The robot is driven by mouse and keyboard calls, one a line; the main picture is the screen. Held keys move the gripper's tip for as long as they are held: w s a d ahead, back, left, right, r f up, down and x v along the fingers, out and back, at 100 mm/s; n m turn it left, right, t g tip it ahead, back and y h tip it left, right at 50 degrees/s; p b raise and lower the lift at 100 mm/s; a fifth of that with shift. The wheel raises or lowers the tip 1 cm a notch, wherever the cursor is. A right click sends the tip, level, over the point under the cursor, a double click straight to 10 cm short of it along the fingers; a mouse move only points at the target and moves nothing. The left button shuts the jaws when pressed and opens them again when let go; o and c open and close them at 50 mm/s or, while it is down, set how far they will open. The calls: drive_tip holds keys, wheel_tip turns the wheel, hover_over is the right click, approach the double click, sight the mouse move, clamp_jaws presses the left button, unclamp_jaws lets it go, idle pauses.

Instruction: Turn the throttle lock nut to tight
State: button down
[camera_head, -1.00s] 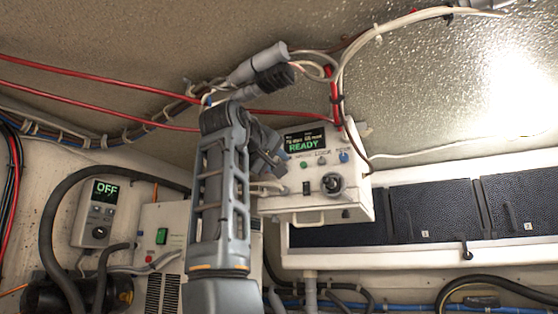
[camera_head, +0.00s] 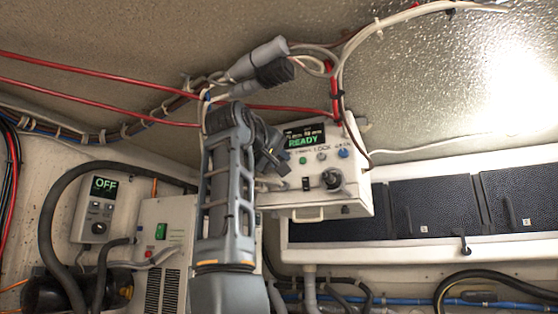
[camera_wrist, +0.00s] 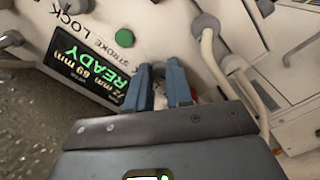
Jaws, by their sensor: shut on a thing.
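The white control box (camera_head: 320,210) hangs near the middle of the head view; its screen (camera_head: 303,137) reads READY. My gripper (camera_wrist: 162,72) is at the box, with its two blue fingers close together on a small part between them. I take this part to be the throttle lock nut, but the fingers hide most of it. In the head view my gripper (camera_head: 270,160) is at the left side of the box, partly behind my arm. The wrist view shows the READY screen (camera_wrist: 88,68) and a green button (camera_wrist: 124,38) close to the fingers.
A black knob (camera_head: 332,179) and a blue knob (camera_head: 343,153) are on the box's front. A pale hose (camera_wrist: 212,60) runs just right of the fingers. Red cables and grey connectors (camera_head: 258,60) hang above my arm. A unit reading OFF (camera_head: 103,187) is at left.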

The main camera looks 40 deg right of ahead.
drive_tip(key=shift+m, duration=0.3)
drive_tip(key=m, duration=1.9)
idle(0.7)
drive_tip(key=c, duration=1.3)
unclamp_jaws()
